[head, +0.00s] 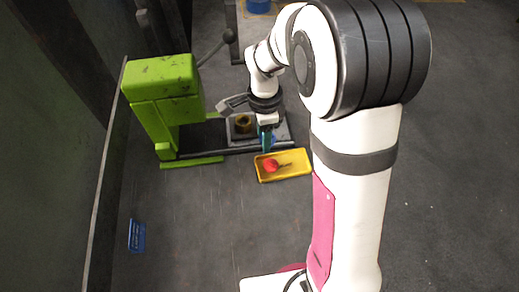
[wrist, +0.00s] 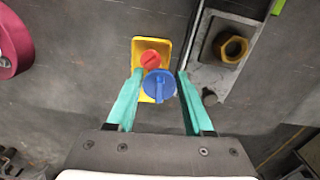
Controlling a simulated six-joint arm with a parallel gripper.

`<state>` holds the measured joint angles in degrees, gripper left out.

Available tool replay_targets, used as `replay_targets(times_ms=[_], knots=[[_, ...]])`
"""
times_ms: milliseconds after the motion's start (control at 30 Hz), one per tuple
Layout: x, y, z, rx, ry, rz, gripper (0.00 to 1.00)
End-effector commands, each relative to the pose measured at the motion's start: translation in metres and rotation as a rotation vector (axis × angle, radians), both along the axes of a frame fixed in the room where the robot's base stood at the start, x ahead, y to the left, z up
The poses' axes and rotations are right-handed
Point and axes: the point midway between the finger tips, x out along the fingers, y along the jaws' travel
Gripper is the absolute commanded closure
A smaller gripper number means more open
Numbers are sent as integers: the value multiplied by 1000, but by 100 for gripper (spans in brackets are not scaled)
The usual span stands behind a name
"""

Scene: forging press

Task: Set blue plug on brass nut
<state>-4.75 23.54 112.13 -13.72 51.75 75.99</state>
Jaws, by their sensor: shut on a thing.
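The blue plug (wrist: 159,88) is a round disc with a raised grip bar. My gripper (wrist: 159,76) is shut on it, with teal fingers on either side, above the yellow tray in the wrist view. In the head view my gripper (head: 267,148) is over the tray's back edge, and the plug is mostly hidden behind the fingers. The nut (head: 243,125) is left of and behind the fingers in the head view.
The yellow tray (head: 297,173) holds a red plug (head: 270,164). The green press (head: 161,85) stands left of the nut, with a dark lever (head: 214,49). A dark round knob (wrist: 209,97) is near the bed's close end. The floor in front is mostly clear.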

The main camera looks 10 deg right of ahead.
Motion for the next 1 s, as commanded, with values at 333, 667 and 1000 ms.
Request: replay_targets(times_ms=[333, 667, 1000], knots=[[104, 44, 3, 0, 1, 366, 66], [112, 49, -25, 1, 4, 406, 66], [112, 49, -37, 1, 1, 403, 66]])
